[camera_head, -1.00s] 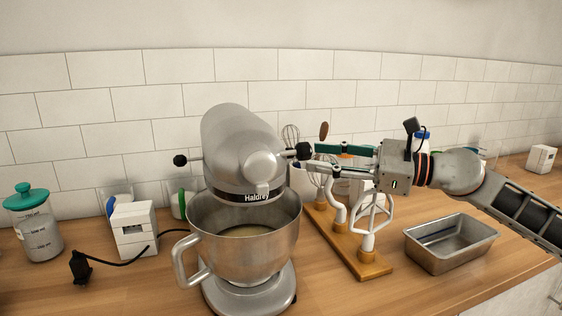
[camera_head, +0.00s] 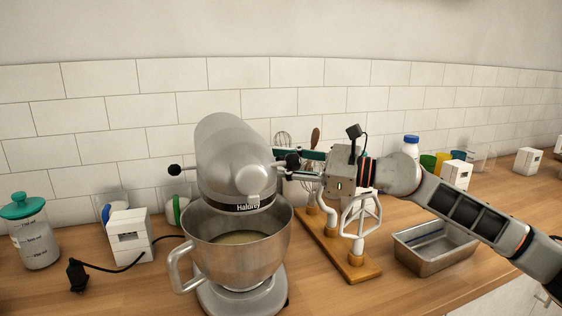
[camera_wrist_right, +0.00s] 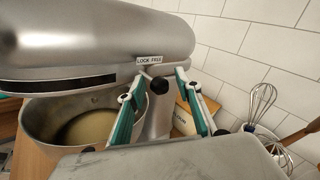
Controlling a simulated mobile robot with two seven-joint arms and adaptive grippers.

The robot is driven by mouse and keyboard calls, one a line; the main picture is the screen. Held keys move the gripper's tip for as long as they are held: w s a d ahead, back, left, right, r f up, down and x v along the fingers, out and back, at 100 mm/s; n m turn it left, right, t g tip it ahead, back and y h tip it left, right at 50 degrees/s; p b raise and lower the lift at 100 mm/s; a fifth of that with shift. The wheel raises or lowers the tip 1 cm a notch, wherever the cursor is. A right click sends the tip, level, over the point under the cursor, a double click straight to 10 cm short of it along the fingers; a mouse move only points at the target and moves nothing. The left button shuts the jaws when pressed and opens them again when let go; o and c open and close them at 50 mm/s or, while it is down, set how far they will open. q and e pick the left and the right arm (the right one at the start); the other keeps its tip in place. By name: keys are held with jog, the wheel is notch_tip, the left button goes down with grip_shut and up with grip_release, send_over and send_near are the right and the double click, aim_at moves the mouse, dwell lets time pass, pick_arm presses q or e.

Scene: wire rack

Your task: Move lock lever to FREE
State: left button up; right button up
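The silver stand mixer (camera_head: 222,150) stands on the counter with its bowl beneath the head. The lock lever's black knob (camera_wrist_right: 159,85) is on the mixer's side, just below the LOCK FREE label (camera_wrist_right: 148,60), under the label's right end. The knob also shows in the head view (camera_head: 293,161). My right gripper (camera_wrist_right: 160,75) is open, its teal-padded fingers on either side of the knob with gaps visible. In the head view its fingers (camera_head: 277,160) reach to the mixer's right side. My left gripper is out of view.
A wooden stand (camera_head: 352,268) with white mixer attachments stands below my right gripper. A metal loaf tin (camera_head: 436,252) is further right. The steel bowl (camera_head: 240,255) holds pale contents. A jar with a teal lid (camera_head: 33,235) and a white box (camera_head: 130,235) are at left.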

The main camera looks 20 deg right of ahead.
grip_shut()
jog(key=shift+w+r+b, duration=0.1)
jog(key=shift+w+b, duration=0.25)
jog(key=shift+w, duration=0.9)
jog(key=shift+o, duration=0.3)
grip_release()
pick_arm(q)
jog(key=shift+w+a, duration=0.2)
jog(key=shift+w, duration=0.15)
pick_arm(e)
jog(key=shift+w, duration=0.1)
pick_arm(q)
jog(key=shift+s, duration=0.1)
